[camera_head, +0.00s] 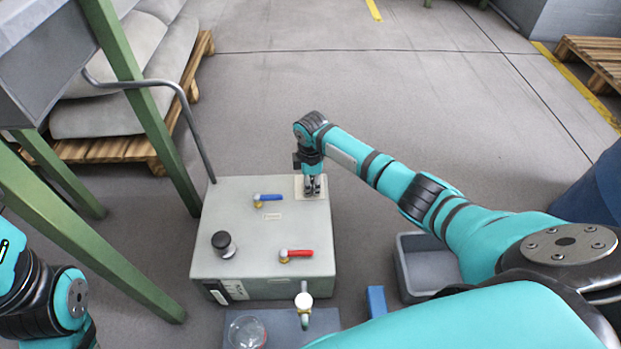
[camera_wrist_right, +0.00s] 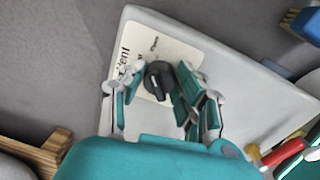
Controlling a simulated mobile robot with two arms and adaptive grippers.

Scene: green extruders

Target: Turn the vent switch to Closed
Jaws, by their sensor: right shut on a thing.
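The vent switch (camera_wrist_right: 158,80) is a round black knob on a cream plate (camera_wrist_right: 180,48) at the corner of a pale grey box top. The plate is marked "Vent"; a smaller word near the knob is too small to read surely. My right gripper (camera_head: 312,192) points down over the plate (camera_head: 300,180) at the box's far right corner. In the right wrist view its fingers (camera_wrist_right: 158,95) stand on both sides of the knob, shut on it. The knob's pointer setting is hard to tell. Only part of my left arm shows at lower left; its gripper is out of view.
The grey box (camera_head: 215,215) also carries a blue-handled valve (camera_head: 268,198), a red-handled valve (camera_head: 297,253) and a black knob (camera_head: 222,242). A grey bin (camera_head: 410,290) stands right of it. A green-legged frame (camera_head: 150,120) stands close at left.

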